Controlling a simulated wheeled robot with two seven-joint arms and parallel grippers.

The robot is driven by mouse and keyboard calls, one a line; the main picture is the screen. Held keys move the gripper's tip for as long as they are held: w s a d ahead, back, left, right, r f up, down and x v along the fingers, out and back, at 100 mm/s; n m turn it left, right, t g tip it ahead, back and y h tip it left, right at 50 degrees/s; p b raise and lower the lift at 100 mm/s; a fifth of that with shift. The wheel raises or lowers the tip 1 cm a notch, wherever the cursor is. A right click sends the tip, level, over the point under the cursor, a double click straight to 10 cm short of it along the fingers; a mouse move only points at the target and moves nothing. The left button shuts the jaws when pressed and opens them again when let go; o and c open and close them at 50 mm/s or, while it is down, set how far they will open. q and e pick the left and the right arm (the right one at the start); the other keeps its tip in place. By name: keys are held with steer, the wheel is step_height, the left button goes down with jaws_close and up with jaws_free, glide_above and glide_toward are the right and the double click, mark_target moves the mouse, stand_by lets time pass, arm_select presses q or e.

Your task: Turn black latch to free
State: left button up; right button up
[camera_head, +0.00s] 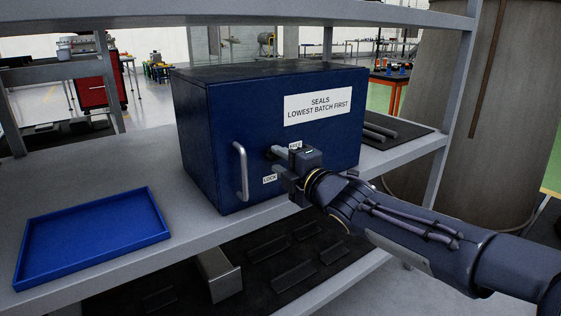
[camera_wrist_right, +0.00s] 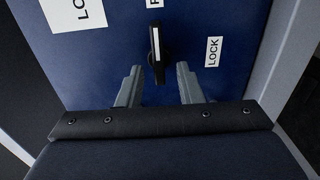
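The black latch (camera_wrist_right: 157,52) with a white stripe is on the blue cabinet's door (camera_head: 230,120). In the right wrist view it lies nearly lengthwise up the picture, its upper end near a cut-off label starting with F (camera_wrist_right: 154,3); the LOCK label (camera_wrist_right: 213,52) is to its right. The head view shows the LOCK label (camera_head: 270,180) too, but my gripper hides the latch there. My right gripper (camera_head: 281,166) is at the door. Its two fingers (camera_wrist_right: 160,86) are apart, either side of the latch's lower end, holding nothing. Contact cannot be told. My left gripper is out of view.
A grey vertical handle (camera_head: 240,171) stands out from the door left of my gripper. The cabinet sits on a grey shelf (camera_head: 120,165) with a blue tray (camera_head: 92,232) at left. An upper shelf (camera_head: 260,12) and a right post (camera_head: 455,110) frame the space.

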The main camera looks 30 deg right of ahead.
steer(key=s+p, duration=0.2)
steer(key=s, duration=0.5)
steer(key=shift+s+d, duration=0.2)
steer(key=shift+d, duration=0.05)
